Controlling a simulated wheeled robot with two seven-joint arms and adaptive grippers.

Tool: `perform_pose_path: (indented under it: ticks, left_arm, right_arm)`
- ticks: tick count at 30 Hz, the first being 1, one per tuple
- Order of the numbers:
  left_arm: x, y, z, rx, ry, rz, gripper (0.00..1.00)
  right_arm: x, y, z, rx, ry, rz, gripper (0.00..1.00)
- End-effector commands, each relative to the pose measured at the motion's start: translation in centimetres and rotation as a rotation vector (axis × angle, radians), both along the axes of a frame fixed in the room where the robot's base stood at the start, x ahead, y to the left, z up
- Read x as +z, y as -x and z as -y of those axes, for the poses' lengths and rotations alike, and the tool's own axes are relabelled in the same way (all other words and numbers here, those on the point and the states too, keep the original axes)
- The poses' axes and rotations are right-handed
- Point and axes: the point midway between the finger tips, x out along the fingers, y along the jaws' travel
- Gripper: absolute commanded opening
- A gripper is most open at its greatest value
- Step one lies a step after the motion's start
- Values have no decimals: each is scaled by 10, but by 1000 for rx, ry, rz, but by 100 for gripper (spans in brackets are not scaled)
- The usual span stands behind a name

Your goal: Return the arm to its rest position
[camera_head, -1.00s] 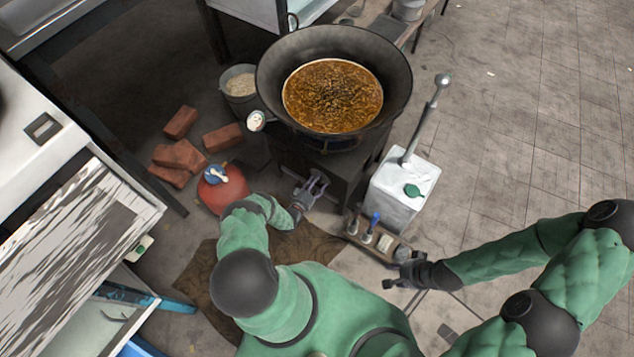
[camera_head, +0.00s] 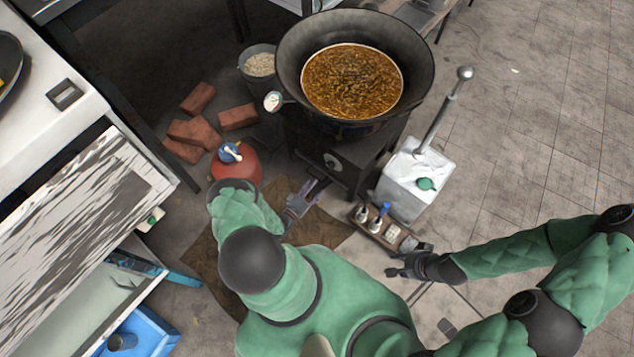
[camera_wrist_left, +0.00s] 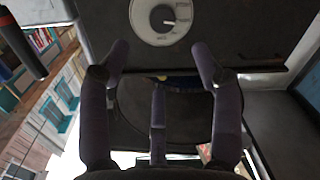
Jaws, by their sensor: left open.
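My left gripper (camera_head: 308,188) is low in front of the dark stove (camera_head: 335,160), beside the red gas cylinder (camera_head: 238,166). In the left wrist view its fingers (camera_wrist_left: 158,62) are spread and hold nothing, and a round white dial (camera_wrist_left: 160,20) on a dark panel shows beyond them. My right gripper (camera_head: 392,266) is near the small tray of bottles at the lower middle right. It is too small there to tell its jaw state. A large black wok (camera_head: 420,60) of brown liquid (camera_head: 352,82) sits on the stove.
A white box (camera_head: 408,180) with a tall metal lever stands right of the stove. A tray of small bottles (camera_head: 378,228) is before it. Bricks (camera_head: 195,132) and a bucket (camera_head: 258,65) lie left of the stove. A white counter (camera_head: 60,110) is at left. Floor at right is clear.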

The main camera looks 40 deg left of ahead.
Motion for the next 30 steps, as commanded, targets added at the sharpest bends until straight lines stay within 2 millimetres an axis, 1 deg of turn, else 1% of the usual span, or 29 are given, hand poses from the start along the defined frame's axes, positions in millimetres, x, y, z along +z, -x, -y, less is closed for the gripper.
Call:
perform_pose_path:
  ticks: [17, 20, 23, 26, 27, 30]
  left_arm:
    - [0, 1, 0, 0, 0, 0, 64]
    - [2, -3, 0, -2, 1, -11, 64]
    - [9, -17, 2, -12, 8, -58, 64]
    - [20, -39, 10, -30, 20, -148, 64]
    - [26, -48, 15, -41, 25, -192, 64]
    - [41, -65, 32, -69, 39, -311, 64]
  right_arm:
    - [0, 0, 3, 0, -6, 0, 40]
    - [1, 0, 3, 0, -6, 0, 40]
    - [5, 0, 3, 0, -6, 0, 40]
    - [11, 0, 3, 0, -6, 0, 40]
    - [14, 0, 3, 0, -6, 0, 40]
    - [21, 0, 3, 0, -6, 0, 40]
